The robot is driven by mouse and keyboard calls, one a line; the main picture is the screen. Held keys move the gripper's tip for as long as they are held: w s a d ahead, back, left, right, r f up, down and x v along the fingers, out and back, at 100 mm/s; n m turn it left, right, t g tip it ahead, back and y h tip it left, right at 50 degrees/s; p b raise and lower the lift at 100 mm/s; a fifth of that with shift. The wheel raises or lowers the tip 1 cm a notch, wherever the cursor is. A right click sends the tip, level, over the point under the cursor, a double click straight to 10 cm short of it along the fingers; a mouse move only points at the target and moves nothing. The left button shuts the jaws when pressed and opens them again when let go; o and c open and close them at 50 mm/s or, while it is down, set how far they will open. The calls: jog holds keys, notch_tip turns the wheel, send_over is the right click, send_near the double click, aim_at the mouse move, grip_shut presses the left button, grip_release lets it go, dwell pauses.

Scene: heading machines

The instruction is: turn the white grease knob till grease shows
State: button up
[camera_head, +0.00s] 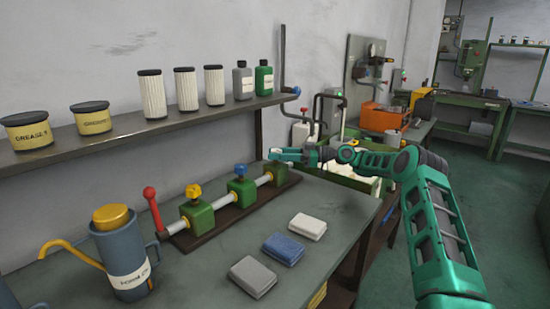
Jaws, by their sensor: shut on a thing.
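A manifold (223,217) with green blocks in a row lies on the grey bench. A yellow knob (193,191) tops the nearest block and a blue knob (240,170) tops the middle one. My gripper (275,155) is at the far end of the row, over the far block (278,172). It is shut on what appears to be the white grease knob, which the jaws hide almost wholly. I cannot make out any grease there at this size.
A red lever (152,208) stands at the manifold's near end. A blue-grey oil can (122,257) stands at the left front. Grey, blue and white pads (283,249) lie on the bench. A shelf (130,131) with tins, filters and bottles runs above the bench along the wall.

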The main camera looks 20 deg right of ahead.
jog(key=shift+w+d+g, duration=0.15)
jog(key=shift+w+g, duration=0.05)
jog(key=shift+g, duration=0.1)
dwell(0.4)
jog(key=o, duration=1.1)
jog(key=v, duration=1.1)
jog(key=shift+w+f, duration=0.15)
jog(key=shift+w, duration=0.05)
